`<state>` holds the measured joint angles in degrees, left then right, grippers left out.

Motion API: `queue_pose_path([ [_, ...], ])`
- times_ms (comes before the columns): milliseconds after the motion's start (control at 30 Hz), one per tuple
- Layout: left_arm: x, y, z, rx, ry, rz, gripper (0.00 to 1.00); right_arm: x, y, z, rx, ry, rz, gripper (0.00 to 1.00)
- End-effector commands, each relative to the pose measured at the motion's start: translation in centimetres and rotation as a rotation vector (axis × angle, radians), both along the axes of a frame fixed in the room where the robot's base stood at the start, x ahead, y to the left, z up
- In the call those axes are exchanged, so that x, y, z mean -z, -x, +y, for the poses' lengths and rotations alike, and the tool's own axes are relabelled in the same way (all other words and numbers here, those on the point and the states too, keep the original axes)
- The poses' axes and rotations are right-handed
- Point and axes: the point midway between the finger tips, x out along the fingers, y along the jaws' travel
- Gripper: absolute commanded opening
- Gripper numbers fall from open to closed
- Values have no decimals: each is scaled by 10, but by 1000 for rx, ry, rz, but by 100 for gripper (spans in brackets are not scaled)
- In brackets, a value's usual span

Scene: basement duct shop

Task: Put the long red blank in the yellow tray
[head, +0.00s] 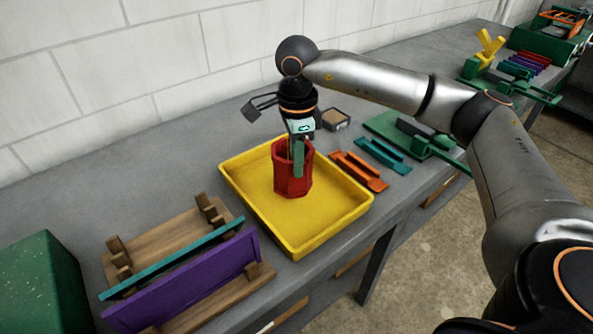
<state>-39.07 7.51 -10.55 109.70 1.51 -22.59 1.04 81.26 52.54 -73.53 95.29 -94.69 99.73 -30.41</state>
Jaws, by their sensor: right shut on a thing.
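A red faceted, open-topped piece (282,181) stands upright over the floor of the yellow tray (318,235), towards its back. It looks more like a short many-sided tube than a flat long blank. My right gripper (298,158) points down at its top and is shut on it, with a green finger outside the near wall. The other finger is mostly hidden by the rim. I cannot tell for sure whether the red piece touches the tray floor. My left gripper is not in view.
A wooden rack (165,243) with a teal strip (175,257) and a purple panel (185,285) stands left of the tray. Orange (357,171) and teal (383,155) pieces lie to its right. A green box (45,285) is at far left. The tray's front floor is clear.

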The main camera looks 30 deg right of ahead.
Motion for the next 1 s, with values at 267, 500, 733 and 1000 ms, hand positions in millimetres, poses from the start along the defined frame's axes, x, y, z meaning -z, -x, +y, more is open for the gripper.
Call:
queue_pose_path([
  [267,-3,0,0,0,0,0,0,29,0,0,0,-1,-1,0],
  [500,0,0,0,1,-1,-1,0,31,0,0,0,0,0,0],
  [733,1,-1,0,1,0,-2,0,33,0,0,0,1,1,26],
  [1000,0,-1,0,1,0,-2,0,33,0,0,0,1,1,42],
])
